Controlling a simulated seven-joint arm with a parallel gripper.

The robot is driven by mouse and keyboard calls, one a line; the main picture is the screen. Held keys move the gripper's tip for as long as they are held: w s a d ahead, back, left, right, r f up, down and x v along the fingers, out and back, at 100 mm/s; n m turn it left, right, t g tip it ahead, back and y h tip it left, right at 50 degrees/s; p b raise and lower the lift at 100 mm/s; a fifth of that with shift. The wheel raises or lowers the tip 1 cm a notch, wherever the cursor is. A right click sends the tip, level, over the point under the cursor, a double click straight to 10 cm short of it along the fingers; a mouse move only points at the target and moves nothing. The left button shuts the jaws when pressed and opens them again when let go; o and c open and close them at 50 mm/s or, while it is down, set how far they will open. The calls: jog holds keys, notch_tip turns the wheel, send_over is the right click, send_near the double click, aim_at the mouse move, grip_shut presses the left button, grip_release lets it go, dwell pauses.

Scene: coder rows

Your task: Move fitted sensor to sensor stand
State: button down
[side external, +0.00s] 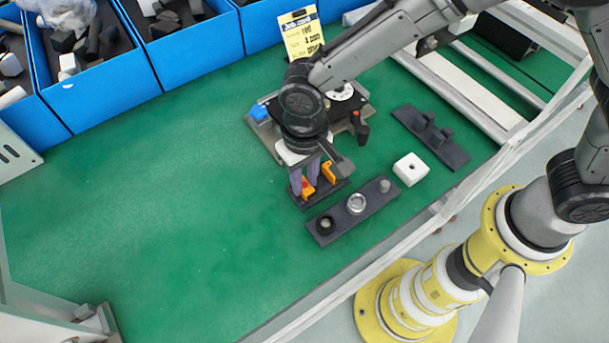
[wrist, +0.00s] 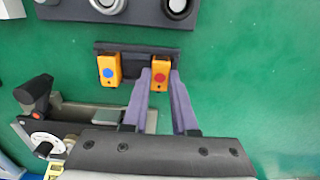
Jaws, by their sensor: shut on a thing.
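Two orange sensors show at the dark sensor stand (side external: 339,186), which also appears in the wrist view (wrist: 130,50). The one with a red dot (wrist: 160,77) is between the purple fingers of my gripper (wrist: 162,80), which are shut on it. This sensor also shows in the side view (side external: 308,187). The other sensor, with a blue dot (wrist: 109,70), sits in the stand to its left in the wrist view and shows in the side view (side external: 328,172). The held sensor is at the stand's other end; whether it is fully seated I cannot tell.
A dark strip with round parts (side external: 338,221) lies close beside the stand. A white block (side external: 411,169) and a dark rack (side external: 432,137) are to the right. A fixture (wrist: 55,125) is near my gripper. Blue bins (side external: 195,55) line the back. The left mat is clear.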

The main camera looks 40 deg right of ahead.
jog(key=c, duration=0.6)
grip_release()
notch_tip(320, 180, up, 14)
jog(key=shift+f, duration=0.1)
